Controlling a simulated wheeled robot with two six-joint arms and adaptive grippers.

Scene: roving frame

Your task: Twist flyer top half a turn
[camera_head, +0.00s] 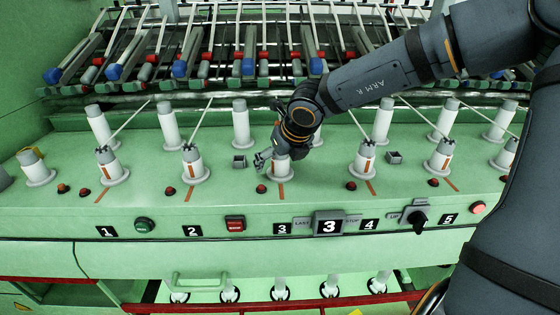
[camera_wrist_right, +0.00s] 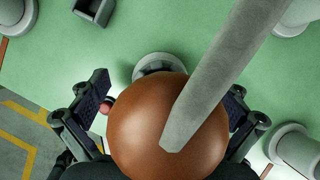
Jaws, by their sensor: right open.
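The flyer at position 3 (camera_head: 281,171) is a pale upright post with an orange stripe, in the front row. My right gripper (camera_head: 268,158) is at its top and hides part of it. In the right wrist view a smooth brown rounded top (camera_wrist_right: 140,125) fills the middle, with a pale grey strand (camera_wrist_right: 222,75) running from it to the upper right. The open fingers of my right gripper (camera_wrist_right: 168,112) stand on either side of the brown top. A gap shows at the left finger; contact at the right finger is unclear. My left gripper is not in view.
Similar flyers stand on both sides, at position 2 (camera_head: 193,166) and position 4 (camera_head: 363,162), with strands rising behind. A back row of white bobbins (camera_head: 241,125) stands close behind. Small square sockets (camera_head: 239,161) and red knobs (camera_head: 261,188) dot the green rail.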

